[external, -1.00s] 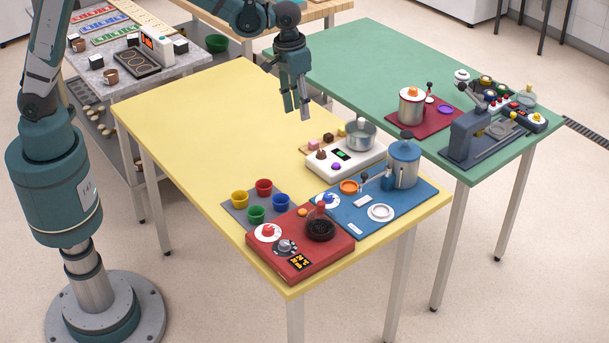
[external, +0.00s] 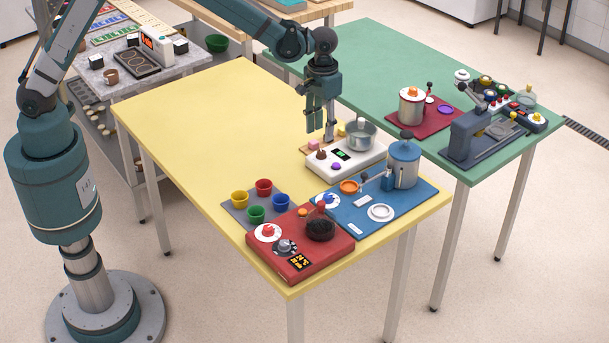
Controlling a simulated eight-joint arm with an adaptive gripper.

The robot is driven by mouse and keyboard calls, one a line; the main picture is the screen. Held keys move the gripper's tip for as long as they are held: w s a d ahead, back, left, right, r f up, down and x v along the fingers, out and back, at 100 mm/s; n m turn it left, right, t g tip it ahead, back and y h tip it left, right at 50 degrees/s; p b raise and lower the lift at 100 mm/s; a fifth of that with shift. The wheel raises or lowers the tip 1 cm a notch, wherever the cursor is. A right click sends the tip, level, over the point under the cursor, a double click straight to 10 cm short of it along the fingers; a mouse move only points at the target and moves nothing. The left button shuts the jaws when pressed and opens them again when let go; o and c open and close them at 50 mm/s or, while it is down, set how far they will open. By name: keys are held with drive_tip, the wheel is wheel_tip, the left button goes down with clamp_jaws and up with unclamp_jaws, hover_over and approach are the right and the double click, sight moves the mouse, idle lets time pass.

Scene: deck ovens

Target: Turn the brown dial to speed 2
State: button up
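The small brown dial (external: 320,154) stands on the front left part of a white appliance (external: 350,163), near the right side of the yellow table. The appliance also carries a small dark display (external: 341,154), a purple knob (external: 336,166) and a metal bowl (external: 361,135). The dial's speed marks are too small to read. My gripper (external: 321,136) points down just above and behind the brown dial, left of the bowl. Its fingers look apart with nothing between them. I see no contact with the dial.
Pink and brown blocks (external: 314,146) lie on a board close behind the dial. A blue station with a blue canister (external: 404,164) and a red station (external: 295,262) stand in front. Colored cups (external: 239,198) sit to the left. The yellow table's left half (external: 190,120) is clear.

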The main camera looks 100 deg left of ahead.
sight(321, 151)
drive_tip(key=shift+f, duration=3.9)
drive_tip(key=c, duration=0.9)
